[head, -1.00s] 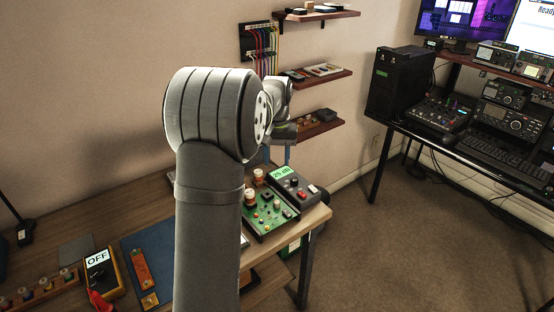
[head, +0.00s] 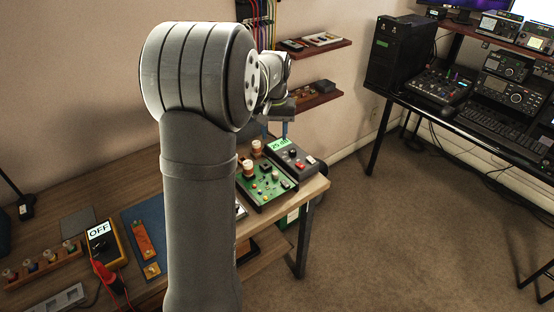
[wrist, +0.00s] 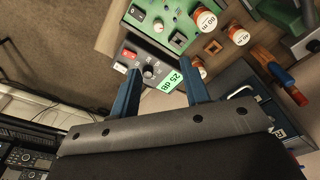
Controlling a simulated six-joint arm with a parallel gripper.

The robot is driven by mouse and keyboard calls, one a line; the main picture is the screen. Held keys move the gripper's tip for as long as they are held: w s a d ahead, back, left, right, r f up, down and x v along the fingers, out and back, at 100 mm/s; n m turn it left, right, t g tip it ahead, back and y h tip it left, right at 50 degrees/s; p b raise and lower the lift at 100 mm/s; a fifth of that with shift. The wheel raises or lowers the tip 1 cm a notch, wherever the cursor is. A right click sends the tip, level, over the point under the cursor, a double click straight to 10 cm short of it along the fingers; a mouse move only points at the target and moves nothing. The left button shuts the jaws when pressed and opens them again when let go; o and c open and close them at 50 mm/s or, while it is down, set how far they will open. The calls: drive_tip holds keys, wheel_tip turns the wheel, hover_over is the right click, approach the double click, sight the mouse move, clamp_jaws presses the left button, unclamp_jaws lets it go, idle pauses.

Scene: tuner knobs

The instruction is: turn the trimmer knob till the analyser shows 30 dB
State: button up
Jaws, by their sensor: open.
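The analyser (head: 294,158) is a dark box at the right end of the bench, with a green display (head: 278,144) that reads 25 dB in the wrist view (wrist: 176,80). A small round knob (wrist: 149,71) sits on its face beside a red switch. The green board (head: 265,186) next to it carries a pale round knob (wrist: 158,27) and labelled coils (wrist: 206,20). I cannot tell which knob is the trimmer. My gripper (head: 275,132) is above the analyser, behind my arm. Its blue fingers are open and empty, reaching over the analyser in the wrist view (wrist: 160,66).
A yellow meter (head: 104,244) reading OFF and a blue mat (head: 148,243) lie on the bench to the left. Wall shelves (head: 316,98) are behind my gripper. A desk with radios (head: 460,110) stands at the right, across open floor.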

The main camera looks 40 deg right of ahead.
drive_tip(key=s+a+t+h, duration=0.2)
drive_tip(key=s+a, duration=0.1)
drive_tip(key=s, duration=0.1)
approach(275, 172)
drive_tip(key=shift+t, duration=0.3)
drive_tip(key=x, duration=0.8)
drive_tip(key=shift+s+f, duration=0.2)
drive_tip(key=shift+f, duration=0.15)
clamp_jaws()
drive_tip(key=shift+m+g+h, duration=0.4)
drive_tip(key=shift+m, duration=0.8)
